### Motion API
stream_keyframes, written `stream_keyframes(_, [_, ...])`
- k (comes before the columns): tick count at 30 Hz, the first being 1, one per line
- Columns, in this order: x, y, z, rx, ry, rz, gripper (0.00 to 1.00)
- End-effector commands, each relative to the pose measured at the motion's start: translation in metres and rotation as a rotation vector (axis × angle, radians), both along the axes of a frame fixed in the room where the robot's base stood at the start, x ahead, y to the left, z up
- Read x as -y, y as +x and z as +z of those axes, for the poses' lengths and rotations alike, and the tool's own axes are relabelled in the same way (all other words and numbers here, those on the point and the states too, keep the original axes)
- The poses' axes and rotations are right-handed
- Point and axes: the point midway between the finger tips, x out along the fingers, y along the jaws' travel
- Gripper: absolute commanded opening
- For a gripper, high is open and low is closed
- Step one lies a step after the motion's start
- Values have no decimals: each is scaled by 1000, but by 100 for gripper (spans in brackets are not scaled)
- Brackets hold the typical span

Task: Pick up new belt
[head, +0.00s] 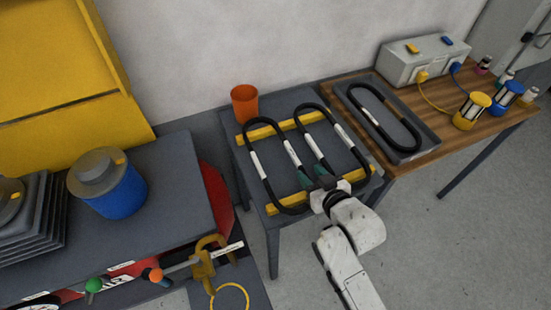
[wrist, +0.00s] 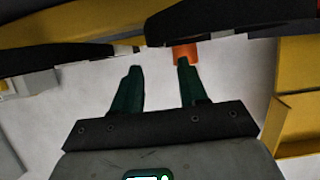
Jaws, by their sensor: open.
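Two black belts with white labels lie side by side across yellow rails on a grey table in the head view: the left belt (head: 255,165) and the right belt (head: 318,150). A third black belt (head: 370,108) lies in a grey tray (head: 424,150). I cannot tell which one is new. My gripper (head: 316,180) is at the near end of the two railed belts, by the gap between them. In the wrist view its green fingers (wrist: 159,85) are apart with nothing held between them. Dark belt sections (wrist: 240,22) cross the top there; contact is unclear.
An orange cup (head: 244,103) stands at the grey table's back left corner. The wooden table (head: 450,143) also holds a grey box (head: 425,62) and several coloured cylinders. A bench with a blue drum (head: 118,195) is at left. Floor at right is clear.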

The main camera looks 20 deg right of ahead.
Motion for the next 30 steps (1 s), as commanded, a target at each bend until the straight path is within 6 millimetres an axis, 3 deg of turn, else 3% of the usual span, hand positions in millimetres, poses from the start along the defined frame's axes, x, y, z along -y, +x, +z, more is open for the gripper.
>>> stream_keyframes(18, [-1, 51, -28, 0, -1, 0, 43])
stream_keyframes(26, [-1, 53, -29, 0, -1, 1, 43])
stream_keyframes(30, [-1, 53, -29, 0, -1, 1, 30])
